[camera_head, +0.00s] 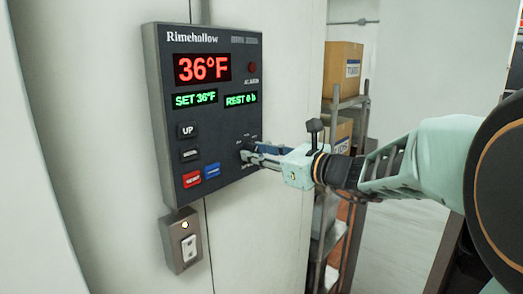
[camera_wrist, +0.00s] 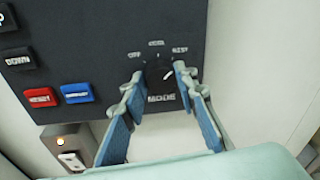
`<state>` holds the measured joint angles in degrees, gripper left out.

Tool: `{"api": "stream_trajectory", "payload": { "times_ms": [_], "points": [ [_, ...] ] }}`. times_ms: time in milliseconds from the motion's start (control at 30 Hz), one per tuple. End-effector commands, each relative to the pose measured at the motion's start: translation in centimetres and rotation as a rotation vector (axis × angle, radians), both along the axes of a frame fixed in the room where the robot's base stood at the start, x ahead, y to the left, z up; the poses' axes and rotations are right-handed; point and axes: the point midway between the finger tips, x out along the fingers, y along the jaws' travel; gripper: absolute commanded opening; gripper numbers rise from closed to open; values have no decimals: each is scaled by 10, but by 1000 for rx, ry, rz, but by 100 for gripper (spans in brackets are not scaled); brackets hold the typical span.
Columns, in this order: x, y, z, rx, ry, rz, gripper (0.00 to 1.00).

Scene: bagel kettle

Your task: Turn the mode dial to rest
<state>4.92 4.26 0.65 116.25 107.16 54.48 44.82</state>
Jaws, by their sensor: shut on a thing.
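The black mode dial (camera_wrist: 158,72) is on the dark control panel (camera_wrist: 85,40), above the word MODE. The labels OFF, one hard to read, and REST run left to right above it. The dial's pale mark appears to point up and right, toward REST. My gripper (camera_wrist: 159,76) has its two blue-padded fingers on either side of the dial, shut on it. In the head view my gripper (camera_head: 250,155) reaches the panel's lower right and hides most of the dial.
Left of the dial are an UP button (camera_head: 187,130), a DOWN button (camera_head: 189,155), a red button (camera_head: 192,179) and a blue button (camera_head: 212,171). A switch box (camera_head: 181,242) is below the panel. Shelving with boxes (camera_head: 342,70) stands at the right.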

Motion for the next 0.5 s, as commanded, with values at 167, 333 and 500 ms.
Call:
{"api": "stream_trajectory", "payload": {
  "times_ms": [167, 333, 500],
  "points": [
    [0, 0, -1, 7, 10, 0, 3],
    [0, 0, -1, 7, 9, 1, 3],
    [0, 0, -1, 7, 9, 1, 36]
  ]
}}
